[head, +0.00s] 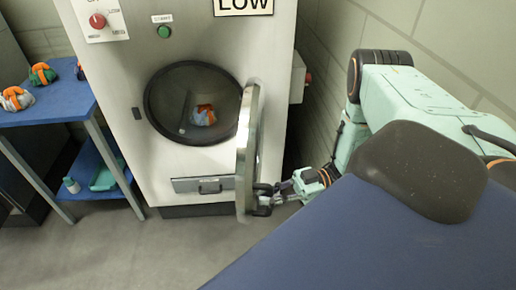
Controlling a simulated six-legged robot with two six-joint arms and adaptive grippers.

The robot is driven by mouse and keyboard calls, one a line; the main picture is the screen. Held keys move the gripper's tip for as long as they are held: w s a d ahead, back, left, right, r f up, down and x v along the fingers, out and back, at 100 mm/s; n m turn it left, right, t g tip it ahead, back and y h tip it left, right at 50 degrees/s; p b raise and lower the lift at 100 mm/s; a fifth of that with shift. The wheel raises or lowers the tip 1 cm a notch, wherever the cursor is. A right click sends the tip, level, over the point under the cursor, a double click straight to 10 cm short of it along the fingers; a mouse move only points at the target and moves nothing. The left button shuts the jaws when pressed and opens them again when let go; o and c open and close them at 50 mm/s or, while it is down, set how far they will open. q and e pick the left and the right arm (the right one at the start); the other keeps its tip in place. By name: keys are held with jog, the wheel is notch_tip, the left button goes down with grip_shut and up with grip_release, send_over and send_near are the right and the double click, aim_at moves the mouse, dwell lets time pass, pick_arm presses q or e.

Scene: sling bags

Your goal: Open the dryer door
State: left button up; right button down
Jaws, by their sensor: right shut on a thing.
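The dryer (115,85) is a pale front-loading machine in the middle of the head view. Its door (243,165) stands swung open to the right, seen nearly edge-on. The round dark-rimmed opening (165,125) is exposed, and an orange and white bundle (204,115) shows inside. My right gripper (266,198) is at the outer lower edge of the door and is shut on it; the exact grip is small in the picture. My left gripper is not in view.
A blue table (50,98) at the left carries several colourful bundles, with a bottle (71,185) on its lower shelf. A red knob (97,21) and green button (164,32) are on the dryer. A tiled wall stands at right. Floor before the dryer is clear.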

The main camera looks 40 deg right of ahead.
jog(key=v, duration=0.4)
jog(key=shift+s+d+r, duration=0.1)
jog(key=shift+s+d, duration=0.1)
jog(key=shift+s, duration=0.2)
jog(key=c, duration=1.6)
grip_release()
jog(key=shift+s, duration=0.15)
